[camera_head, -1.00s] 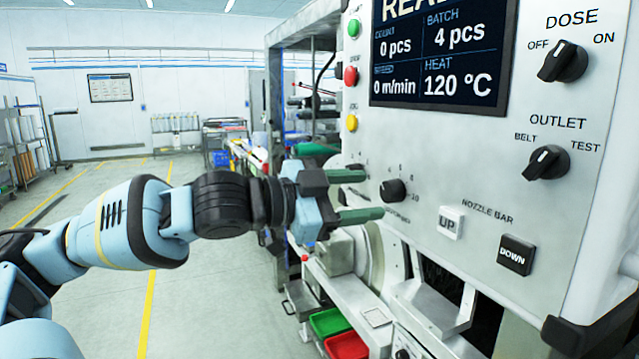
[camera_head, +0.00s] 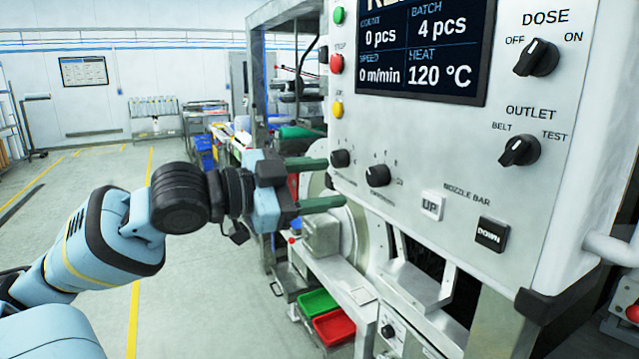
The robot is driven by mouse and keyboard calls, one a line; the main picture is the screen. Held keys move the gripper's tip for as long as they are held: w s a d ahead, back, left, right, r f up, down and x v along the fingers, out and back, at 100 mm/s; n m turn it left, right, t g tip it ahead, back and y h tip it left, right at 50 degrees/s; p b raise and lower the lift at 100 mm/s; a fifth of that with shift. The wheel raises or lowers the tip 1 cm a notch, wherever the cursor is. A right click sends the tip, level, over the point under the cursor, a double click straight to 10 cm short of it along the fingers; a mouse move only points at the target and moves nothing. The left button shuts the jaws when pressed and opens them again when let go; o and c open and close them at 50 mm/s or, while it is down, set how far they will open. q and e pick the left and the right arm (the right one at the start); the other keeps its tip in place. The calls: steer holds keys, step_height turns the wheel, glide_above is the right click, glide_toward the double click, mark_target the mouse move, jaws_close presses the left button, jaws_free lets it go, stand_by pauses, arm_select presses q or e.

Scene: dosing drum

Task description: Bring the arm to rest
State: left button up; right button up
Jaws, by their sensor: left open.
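My left gripper (camera_head: 318,183) is open and empty, with two green fingers pointing right, one above the other. Its arm comes in from the lower left. The fingertips lie left of the small black knobs on the machine's control panel (camera_head: 440,140). I cannot tell the exact gap to the panel, but no knob is between the fingers. The near knob (camera_head: 377,175) shows fully, and a second knob (camera_head: 340,158) shows just right of the upper finger. My right gripper is not in view.
The panel holds a display (camera_head: 425,50), a DOSE switch (camera_head: 536,57), an OUTLET switch (camera_head: 519,150), an UP button (camera_head: 432,206) and a DOWN button (camera_head: 492,234). Below are a green tray (camera_head: 318,303) and a red tray (camera_head: 334,328). Open floor (camera_head: 200,290) lies left.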

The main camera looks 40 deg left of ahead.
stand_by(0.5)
arm_select(q)
steer(key=w+a+f+n+y, duration=0.2)
steer(key=a+f+n, duration=0.1)
steer(key=f, duration=0.7)
steer(key=w+a+f+n+y, duration=0.1)
steer(key=a+f+n+y, duration=0.15)
steer(key=f, duration=0.75)
steer(key=s+f+n+g, duration=0.2)
steer(key=s+f, duration=0.1)
steer(key=f, duration=1.3)
steer(key=s+d+f+n+g, duration=0.1)
steer(key=s+d+f, duration=0.25)
steer(key=f, duration=0.25)
steer(key=s+d+f+g+y, duration=0.1)
steer(key=s+d+f, duration=0.1)
steer(key=s+f, duration=0.25)
steer(key=s+d+f+n+g, duration=0.1)
steer(key=s+d+f, duration=0.15)
steer(key=f, duration=0.45)
steer(key=s+d+f+g, duration=0.1)
steer(key=s+d+f, duration=0.6)
steer(key=s+d, duration=0.3)
steer(key=shift+s+d+f+g, duration=0.15)
steer(key=shift+s+d+g, duration=0.1)
steer(key=shift+g, duration=0.15)
